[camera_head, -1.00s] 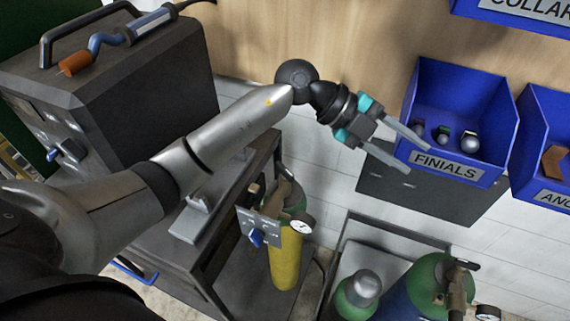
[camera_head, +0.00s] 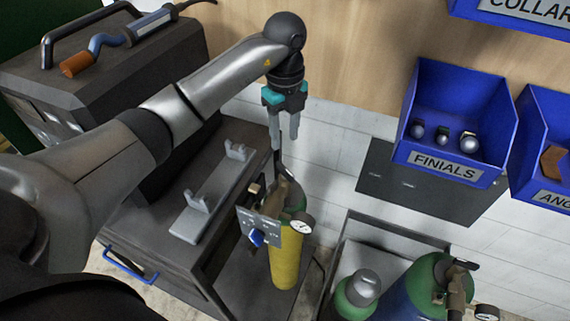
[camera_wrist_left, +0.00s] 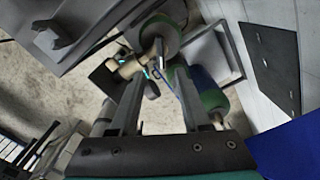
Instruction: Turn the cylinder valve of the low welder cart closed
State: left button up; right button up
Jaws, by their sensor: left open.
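The low welder cart (camera_head: 215,262) holds a yellow cylinder (camera_head: 285,262) with a green shoulder. My left gripper (camera_head: 284,140) points down just above the lever, open, with nothing visibly held. In the left wrist view, the brass valve (camera_wrist_left: 128,68) and lever (camera_wrist_left: 158,54) lie beyond and between the fingers (camera_wrist_left: 160,78). Whether a fingertip touches the lever I cannot tell. My right gripper is not in view.
A dark welder box (camera_head: 110,90) stands left of the gripper. Other green-topped cylinders (camera_head: 425,285) stand at lower right. A blue FINIALS bin (camera_head: 445,165) hangs on the wall at right.

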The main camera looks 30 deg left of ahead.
aim_at(285, 168)
pick_arm(q)
notch_tip(285, 168, down, 10)
jog(key=shift+f, duration=0.25)
grip_shut()
dwell(0.4)
